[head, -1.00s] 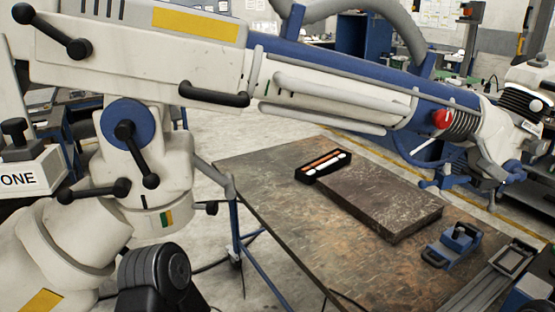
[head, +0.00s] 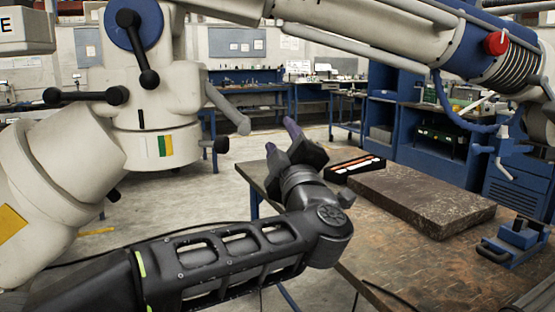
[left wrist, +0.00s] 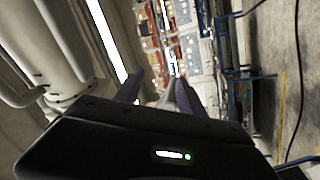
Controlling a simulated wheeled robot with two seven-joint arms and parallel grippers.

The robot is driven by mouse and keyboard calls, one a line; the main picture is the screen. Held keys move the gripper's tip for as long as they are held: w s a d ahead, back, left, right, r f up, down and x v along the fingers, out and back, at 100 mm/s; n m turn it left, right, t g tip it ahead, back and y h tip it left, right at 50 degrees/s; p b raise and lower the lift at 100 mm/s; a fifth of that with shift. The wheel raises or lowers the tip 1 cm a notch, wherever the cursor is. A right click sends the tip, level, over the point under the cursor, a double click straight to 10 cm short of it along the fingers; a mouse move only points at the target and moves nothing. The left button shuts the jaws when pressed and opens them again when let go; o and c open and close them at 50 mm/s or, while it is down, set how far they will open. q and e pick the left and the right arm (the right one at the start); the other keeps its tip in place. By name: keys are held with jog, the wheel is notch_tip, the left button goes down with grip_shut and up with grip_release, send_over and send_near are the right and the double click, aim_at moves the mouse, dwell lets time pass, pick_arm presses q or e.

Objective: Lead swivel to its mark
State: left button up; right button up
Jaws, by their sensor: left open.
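The white swivel housing (head: 157,100) of the microscope arm stands at the left in the head view. A short black line (head: 140,118) is on it, above a yellow and green mark patch (head: 160,147); the line sits left of the patch. A grey lever (head: 228,108) sticks out from its right side. My left gripper (head: 281,138) is open, right of and below the lever's tip and apart from it in the picture. In the left wrist view, a pale rod-like shape (left wrist: 170,92) shows between the purple fingers (left wrist: 159,92); I cannot tell whether it is the lever. My right gripper is out of view.
A workbench (head: 400,262) stands at the right with a dark stone slab (head: 425,200), a black tray (head: 350,166) of rods and a blue clamp-like tool (head: 517,243). The microscope's long upper arm (head: 400,25) crosses overhead. Black knobs (head: 125,95) jut from the housing.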

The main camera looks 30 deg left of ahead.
aim_at(250, 124)
pick_arm(q)
jog(key=s+a+n+g+y, duration=0.1)
jog(key=a+g, duration=0.1)
jog(key=s+a+n+g+y, duration=0.1)
jog(key=g, duration=0.1)
jog(key=shift+s+a+f+y, duration=0.15)
jog(key=shift+s+a+y, duration=0.15)
jog(key=shift+s+a, duration=0.1)
jog(key=p+x, duration=0.1)
jog(key=p, duration=0.5)
jog(key=p+x, duration=0.2)
jog(key=p, duration=0.4)
jog(key=p+x, duration=0.2)
jog(key=p, duration=0.4)
jog(key=shift+w+d+r, duration=0.1)
jog(key=shift+r, duration=0.25)
jog(key=shift+w+a+p, duration=0.35)
jog(key=shift+a+p, duration=0.25)
jog(key=shift+a, duration=0.1)
jog(key=shift+w+a+f, duration=0.1)
jog(key=shift+w+a, duration=0.25)
jog(key=shift+a, duration=0.05)
